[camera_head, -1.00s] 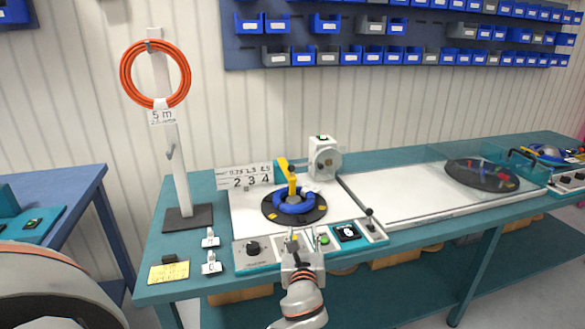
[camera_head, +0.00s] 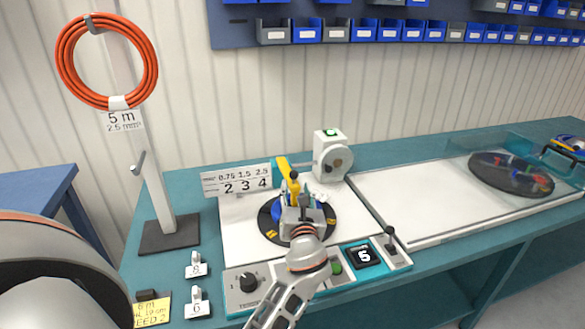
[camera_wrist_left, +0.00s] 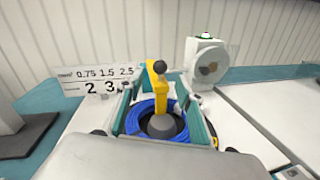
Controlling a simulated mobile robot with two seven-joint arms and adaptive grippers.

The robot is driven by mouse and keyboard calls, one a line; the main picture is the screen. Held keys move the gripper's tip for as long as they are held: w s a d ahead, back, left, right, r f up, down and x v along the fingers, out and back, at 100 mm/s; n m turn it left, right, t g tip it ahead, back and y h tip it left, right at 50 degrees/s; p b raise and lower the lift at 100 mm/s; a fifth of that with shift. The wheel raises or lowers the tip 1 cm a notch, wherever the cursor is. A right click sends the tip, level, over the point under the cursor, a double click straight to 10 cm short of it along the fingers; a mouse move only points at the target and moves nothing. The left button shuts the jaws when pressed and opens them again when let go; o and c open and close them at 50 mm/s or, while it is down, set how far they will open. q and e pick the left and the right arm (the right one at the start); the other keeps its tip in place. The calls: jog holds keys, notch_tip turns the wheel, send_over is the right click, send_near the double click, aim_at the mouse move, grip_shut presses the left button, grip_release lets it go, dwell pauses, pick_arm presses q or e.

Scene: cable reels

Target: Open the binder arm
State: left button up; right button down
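The yellow binder arm (camera_head: 287,176) rises at a tilt over the turntable, with a dark ball knob near its top. In the left wrist view the yellow arm (camera_wrist_left: 156,88) stands behind a grey domed hub (camera_wrist_left: 162,125). A blue cable coil (camera_wrist_left: 140,118) lies around that hub; in the head view my gripper mostly hides it. The black turntable disc (camera_head: 328,218) is under it. My left gripper (camera_head: 303,200) is over the near side of the disc. Its fingers are spread, one on each side of the yellow arm, with nothing visibly clamped. My right gripper is not in view.
A control panel (camera_head: 300,292) with a knob, green button, display reading 5 and lever lies at the front edge. A white measuring unit (camera_head: 332,158) stands behind right. A number board (camera_head: 238,182) stands behind left. A post with an orange coil (camera_head: 66,62) is at left.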

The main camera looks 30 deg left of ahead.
aim_at(294, 177)
pick_arm(q)
jog(key=shift+w+a+r, duration=0.1)
jog(key=shift+w+a, duration=0.2)
jog(key=shift+w, duration=0.15)
jog(key=x, duration=0.6)
jog(key=shift+w+a, duration=0.25)
grip_shut()
